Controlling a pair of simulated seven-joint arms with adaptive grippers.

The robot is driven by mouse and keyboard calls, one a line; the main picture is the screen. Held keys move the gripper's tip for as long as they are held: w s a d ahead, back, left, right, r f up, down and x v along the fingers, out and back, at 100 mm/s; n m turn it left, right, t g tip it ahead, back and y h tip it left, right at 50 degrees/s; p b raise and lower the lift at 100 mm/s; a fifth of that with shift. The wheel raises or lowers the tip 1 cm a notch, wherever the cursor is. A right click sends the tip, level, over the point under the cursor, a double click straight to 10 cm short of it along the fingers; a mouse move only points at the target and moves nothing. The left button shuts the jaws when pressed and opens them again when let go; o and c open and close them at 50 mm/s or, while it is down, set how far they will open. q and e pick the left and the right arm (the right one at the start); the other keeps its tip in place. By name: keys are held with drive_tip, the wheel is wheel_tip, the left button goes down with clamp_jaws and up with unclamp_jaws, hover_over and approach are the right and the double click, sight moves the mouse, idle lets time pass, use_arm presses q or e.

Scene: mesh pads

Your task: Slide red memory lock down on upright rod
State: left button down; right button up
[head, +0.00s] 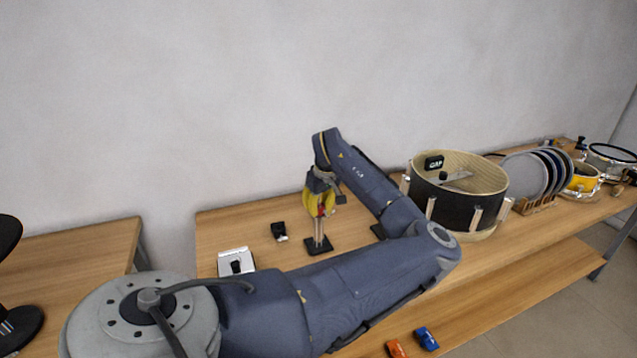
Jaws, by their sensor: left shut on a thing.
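An upright rod (318,232) stands on a small black base (319,246) on the wooden table. My left gripper (321,211) has yellow fingers and points down over the top of the rod. It is shut on the red memory lock (321,210), a small patch of red showing between the fingers. The fingers hide most of the lock and the rod's upper end. I cannot tell how far the lock sits on the rod. My right gripper is not in view.
A black drum shell (456,208) stands right of the rod, with mesh pads (525,176) in a wooden rack beyond. A small black part (279,231) and a white box (236,262) lie to the left. Orange (396,348) and blue (426,339) items sit on the lower shelf.

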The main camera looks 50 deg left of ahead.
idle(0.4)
use_arm(q)
drive_tip(key=c, duration=1)
unclamp_jaws()
drive_tip(key=shift+c, duration=0.2)
drive_tip(key=v, duration=1.2)
